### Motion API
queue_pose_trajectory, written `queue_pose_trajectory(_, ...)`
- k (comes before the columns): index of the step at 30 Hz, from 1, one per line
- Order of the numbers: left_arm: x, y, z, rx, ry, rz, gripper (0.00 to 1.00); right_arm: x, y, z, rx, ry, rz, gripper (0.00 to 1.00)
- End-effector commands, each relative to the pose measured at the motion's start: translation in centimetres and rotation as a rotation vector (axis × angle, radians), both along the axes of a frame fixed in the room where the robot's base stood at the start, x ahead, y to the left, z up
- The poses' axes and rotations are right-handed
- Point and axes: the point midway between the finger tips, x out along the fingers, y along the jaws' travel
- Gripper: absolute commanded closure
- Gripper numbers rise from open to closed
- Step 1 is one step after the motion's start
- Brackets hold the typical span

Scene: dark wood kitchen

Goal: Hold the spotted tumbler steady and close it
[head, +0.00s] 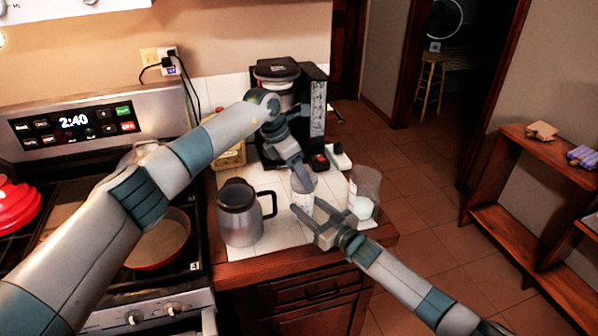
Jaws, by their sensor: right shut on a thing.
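The pale tumbler (302,201) stands upright near the front edge of the counter, small and partly covered by my grippers. Its spots are too small to make out. My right gripper (314,214) comes in from the lower right and is shut on the tumbler's side. My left gripper (301,178) points down from above, right over the tumbler's top. Its fingers hide the top, so I cannot tell if a lid is there or whether the fingers are open or shut.
A steel jug with a dark handle (239,215) stands left of the tumbler. A clear container with a white round thing (363,192) is close on the right. A coffee machine (317,105) is behind. The stove holds a red pan (160,240).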

Motion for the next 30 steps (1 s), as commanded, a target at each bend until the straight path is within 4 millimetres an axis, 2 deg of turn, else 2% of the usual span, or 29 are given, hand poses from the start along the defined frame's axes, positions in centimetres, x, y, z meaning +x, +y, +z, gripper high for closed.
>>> queue_pose_trajectory(8,-0.01,-0.01,-0.5,0.0,0.0,0.0,0.61,-0.01,-0.03,-0.08,-0.001,0.001,-0.001,0.93)
queue_pose_trajectory(9,-0.01,-0.01,-0.51,0.0,0.0,0.0,0.61,-0.01,-0.03,-0.07,-0.001,0.001,-0.001,1.0)
queue_pose_trajectory(13,0.05,-0.01,-0.49,0.001,0.002,-0.019,0.61,-0.01,-0.03,-0.08,-0.001,0.001,-0.001,1.0)
queue_pose_trajectory(24,0.39,0.13,-0.53,0.002,0.003,-0.269,0.61,0.0,-0.04,-0.09,-0.002,0.001,-0.001,1.0)
queue_pose_trajectory(30,0.37,0.1,-0.47,-0.001,0.0,-0.297,0.61,0.0,-0.06,-0.09,-0.001,0.002,-0.001,1.0)
